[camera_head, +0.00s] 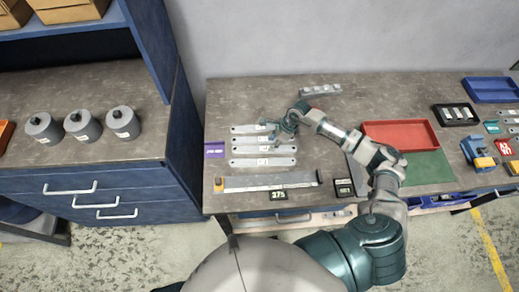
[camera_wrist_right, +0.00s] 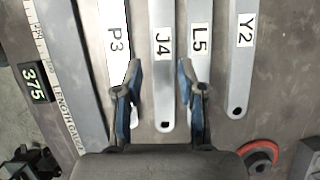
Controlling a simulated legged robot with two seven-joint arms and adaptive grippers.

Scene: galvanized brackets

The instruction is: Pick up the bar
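Several flat grey bars lie side by side on the workbench, with white labels. In the right wrist view they read P3 (camera_wrist_right: 118,40), J4 (camera_wrist_right: 163,85), L5 (camera_wrist_right: 200,30) and Y2 (camera_wrist_right: 240,75). In the head view the bars (camera_head: 262,162) lie left of the bench's middle. My right gripper (camera_wrist_right: 160,68) is open and empty above them, its fingers on either side of the J4 bar. It also shows in the head view (camera_head: 288,122), over the bars' right ends. The task does not say which bar. My left gripper is not in view.
A length gauge (camera_head: 255,183) lies along the bench's front, with a display reading 375 (camera_head: 279,194). A purple card (camera_head: 214,149) is left of the bars. A red tray (camera_head: 400,134), green mat (camera_head: 428,168) and blue tray (camera_head: 492,89) are farther right. A metal bracket (camera_head: 320,90) is behind.

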